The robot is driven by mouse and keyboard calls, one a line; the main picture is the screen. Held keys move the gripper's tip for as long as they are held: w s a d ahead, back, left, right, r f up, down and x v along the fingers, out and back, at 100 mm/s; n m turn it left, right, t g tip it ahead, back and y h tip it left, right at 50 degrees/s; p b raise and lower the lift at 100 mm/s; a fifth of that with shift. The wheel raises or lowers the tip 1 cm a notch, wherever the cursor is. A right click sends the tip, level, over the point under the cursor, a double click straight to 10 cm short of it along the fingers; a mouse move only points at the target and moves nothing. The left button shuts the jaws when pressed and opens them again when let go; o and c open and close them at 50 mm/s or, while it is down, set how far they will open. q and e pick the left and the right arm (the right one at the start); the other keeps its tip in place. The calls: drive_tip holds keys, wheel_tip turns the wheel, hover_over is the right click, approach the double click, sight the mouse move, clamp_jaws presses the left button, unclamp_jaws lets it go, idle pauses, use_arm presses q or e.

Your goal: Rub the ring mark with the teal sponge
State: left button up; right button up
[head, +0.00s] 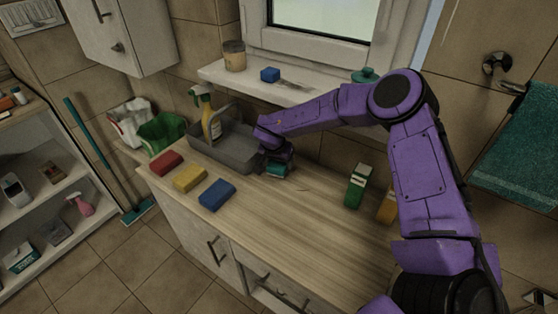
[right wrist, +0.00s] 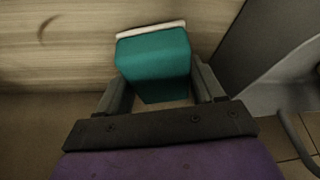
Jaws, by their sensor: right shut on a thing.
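The teal sponge (right wrist: 153,62), with a pale layer on its far face, is held between the two fingers of my right gripper (right wrist: 160,93) in the right wrist view. In the head view the sponge (head: 277,170) is at the back of the wooden counter, beside the grey caddy, under my right gripper (head: 277,158). I cannot tell whether it touches the counter. A dark curved mark, likely part of the ring mark (right wrist: 45,28), shows on the wood left of the sponge in the right wrist view. A faint mark (head: 302,188) shows on the counter in the head view. My left gripper is not in view.
A grey caddy (head: 238,160) with a spray bottle (head: 211,118) stands left of my right gripper. Red (head: 166,163), yellow (head: 190,179) and blue (head: 217,195) sponges lie along the counter's left side. A green box (head: 356,187) stands right. The counter's middle front is clear.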

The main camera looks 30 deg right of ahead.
drive_tip(key=shift+f+b, duration=0.3)
drive_tip(key=shift+f, duration=0.55)
